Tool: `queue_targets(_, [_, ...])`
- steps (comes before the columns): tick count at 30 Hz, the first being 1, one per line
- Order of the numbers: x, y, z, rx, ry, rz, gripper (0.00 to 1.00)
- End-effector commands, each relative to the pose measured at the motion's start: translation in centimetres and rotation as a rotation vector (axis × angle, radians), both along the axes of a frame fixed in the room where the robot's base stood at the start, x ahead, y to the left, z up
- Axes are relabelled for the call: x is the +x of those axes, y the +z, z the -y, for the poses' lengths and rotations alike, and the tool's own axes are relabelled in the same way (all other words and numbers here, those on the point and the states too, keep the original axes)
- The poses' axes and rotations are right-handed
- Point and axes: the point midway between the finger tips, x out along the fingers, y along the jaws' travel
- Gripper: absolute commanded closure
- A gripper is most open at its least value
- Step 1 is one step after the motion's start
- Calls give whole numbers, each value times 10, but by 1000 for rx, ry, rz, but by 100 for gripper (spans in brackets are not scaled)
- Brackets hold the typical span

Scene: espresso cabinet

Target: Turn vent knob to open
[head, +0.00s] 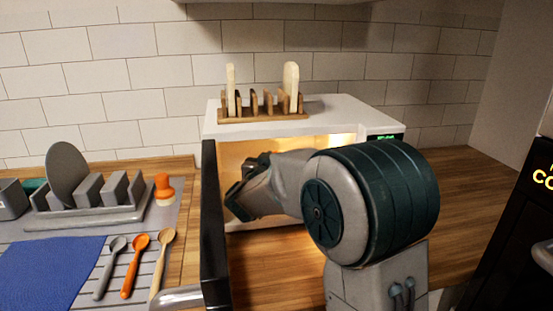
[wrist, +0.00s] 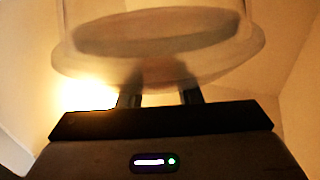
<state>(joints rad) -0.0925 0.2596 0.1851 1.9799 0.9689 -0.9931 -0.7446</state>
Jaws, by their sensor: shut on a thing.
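My gripper (wrist: 160,96) reaches into the lit microwave (head: 292,126); it also shows in the head view (head: 243,194), partly turned away. In the wrist view a translucent domed cover (wrist: 85,62) with a wide rim fills the top, with a brownish round shape showing through it. My two dark fingers are close against a blurred brownish piece (wrist: 160,72) at the cover's near side. They are shut on it, and it appears to be the vent knob. Its marking and turn angle cannot be read. In the head view my arm hides most of the cavity.
The open microwave door (head: 212,225) stands just left of my arm. A wooden rack (head: 265,111) with boards sits on top of the microwave. A grey dish rack (head: 90,205), spoons (head: 134,264) and a blue cloth (head: 50,272) lie left. The right counter (head: 475,185) is clear.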

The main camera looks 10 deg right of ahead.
Motion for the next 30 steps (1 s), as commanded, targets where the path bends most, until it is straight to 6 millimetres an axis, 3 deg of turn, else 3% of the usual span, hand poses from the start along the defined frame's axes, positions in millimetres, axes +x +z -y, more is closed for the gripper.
queue_targets(23, [0,0,0,0,0,1,92])
queue_targets(24, [0,0,0,0,0,1,66])
queue_targets(26, [0,0,0,0,0,1,49])
queue_targets(30, [0,0,0,0,0,0,46])
